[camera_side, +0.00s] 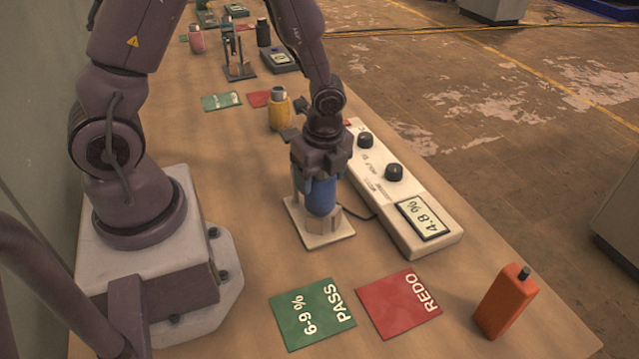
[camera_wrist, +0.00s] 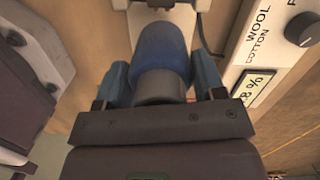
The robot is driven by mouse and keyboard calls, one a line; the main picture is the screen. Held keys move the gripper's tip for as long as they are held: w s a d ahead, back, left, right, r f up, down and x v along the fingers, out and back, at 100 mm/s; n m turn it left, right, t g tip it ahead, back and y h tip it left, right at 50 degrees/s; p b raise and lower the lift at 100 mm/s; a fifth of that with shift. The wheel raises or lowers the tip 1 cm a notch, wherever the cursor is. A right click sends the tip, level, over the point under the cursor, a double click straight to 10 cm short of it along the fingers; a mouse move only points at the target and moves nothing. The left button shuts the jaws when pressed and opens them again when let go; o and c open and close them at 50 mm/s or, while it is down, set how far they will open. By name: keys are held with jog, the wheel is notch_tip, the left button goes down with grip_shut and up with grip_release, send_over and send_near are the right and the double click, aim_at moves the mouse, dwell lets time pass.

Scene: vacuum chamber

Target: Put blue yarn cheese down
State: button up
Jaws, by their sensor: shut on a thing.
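The blue yarn cheese (camera_side: 321,199) is upright in my gripper (camera_side: 318,178), over the small pale stand (camera_side: 335,240) at mid-table. In the wrist view the blue yarn cheese (camera_wrist: 162,48) sits between the two blue fingers of my gripper (camera_wrist: 162,85), with its grey end towards my wrist. I cannot tell whether its lower end rests on the stand's block. The white meter (camera_side: 435,240) beside the stand reads 4.8 %. A green mat marked 6-9 % PASS (camera_side: 305,325) and a red mat marked REDO (camera_side: 390,318) lie flat and empty in front.
A yellow yarn cheese (camera_side: 279,110) stands behind my gripper. More mats, a meter (camera_side: 279,60) and another stand (camera_side: 240,71) are farther back. A cable joins stand and meter.

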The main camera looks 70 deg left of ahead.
notch_tip(320, 180, up, 6)
jog(key=s+d+r+m, duration=0.2)
jog(key=s+d+m, duration=0.15)
jog(key=d, duration=0.45)
jog(key=s+d+r+m, duration=0.2)
jog(key=s+d, duration=0.2)
jog(key=d, duration=0.4)
jog(key=shift+n, duration=0.55)
jog(key=shift+w+d+f, duration=1)
jog(key=shift+w+f, duration=0.9)
jog(key=shift+f, duration=0.25)
jog(key=shift+w+d+f, duration=0.95)
jog(key=shift+w+f, duration=1)
jog(key=shift+f, duration=0.2)
jog(key=shift+w+d+f, duration=1)
jog(key=shift+w+f, duration=0.9)
jog(key=shift+f, duration=0.25)
jog(key=o, duration=1)
jog(key=shift+f, duration=0.15)
jog(key=shift+o, duration=0.2)
